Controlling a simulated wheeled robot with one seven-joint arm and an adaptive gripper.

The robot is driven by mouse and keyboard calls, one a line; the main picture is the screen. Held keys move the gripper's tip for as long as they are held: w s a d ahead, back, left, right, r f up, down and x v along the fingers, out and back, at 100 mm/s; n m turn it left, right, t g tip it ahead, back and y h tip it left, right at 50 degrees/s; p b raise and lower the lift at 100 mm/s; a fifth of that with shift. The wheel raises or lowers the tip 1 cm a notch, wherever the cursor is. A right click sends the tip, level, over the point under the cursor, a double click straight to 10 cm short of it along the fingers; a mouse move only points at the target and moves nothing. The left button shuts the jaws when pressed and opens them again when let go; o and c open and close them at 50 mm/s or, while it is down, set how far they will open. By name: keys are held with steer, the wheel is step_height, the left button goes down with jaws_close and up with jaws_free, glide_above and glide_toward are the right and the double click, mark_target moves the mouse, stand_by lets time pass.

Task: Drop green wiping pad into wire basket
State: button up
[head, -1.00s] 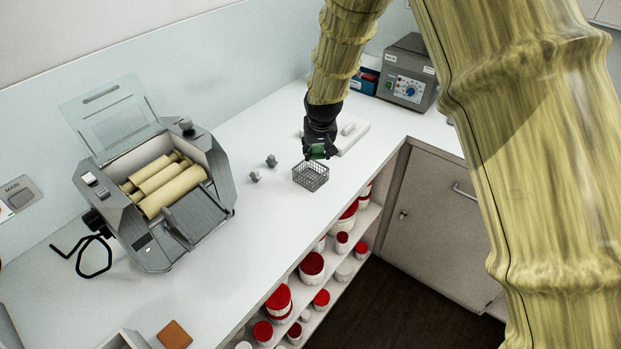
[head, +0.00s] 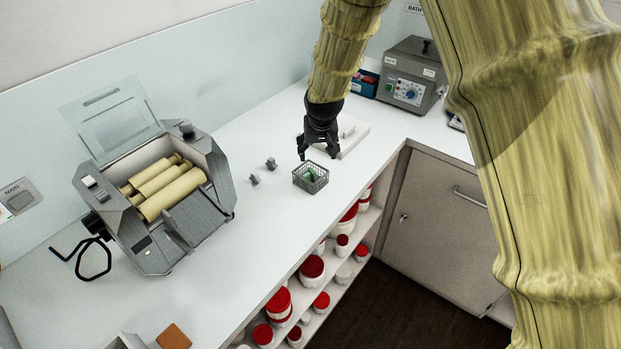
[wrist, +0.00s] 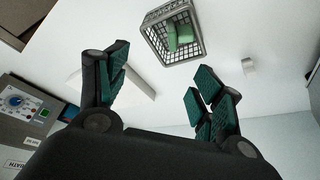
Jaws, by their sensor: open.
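The green wiping pad (head: 309,175) lies inside the wire basket (head: 311,187) on the white counter. In the wrist view the pad (wrist: 180,37) shows within the grey grid walls of the basket (wrist: 168,60). My gripper (head: 318,157) is open and empty just above and behind the basket, apart from the pad. In the wrist view its two fingers with green pads (wrist: 158,95) are spread wide, with nothing between them.
A mill with cream rollers (head: 165,187) stands left on the counter. Two small grey pieces (head: 263,171) lie left of the basket. A white block (head: 350,135) and a grey control box (head: 408,80) are behind. Red-lidded tubs (head: 311,268) fill shelves below the front edge.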

steer(key=v, duration=1)
steer(key=shift+s, duration=0.1)
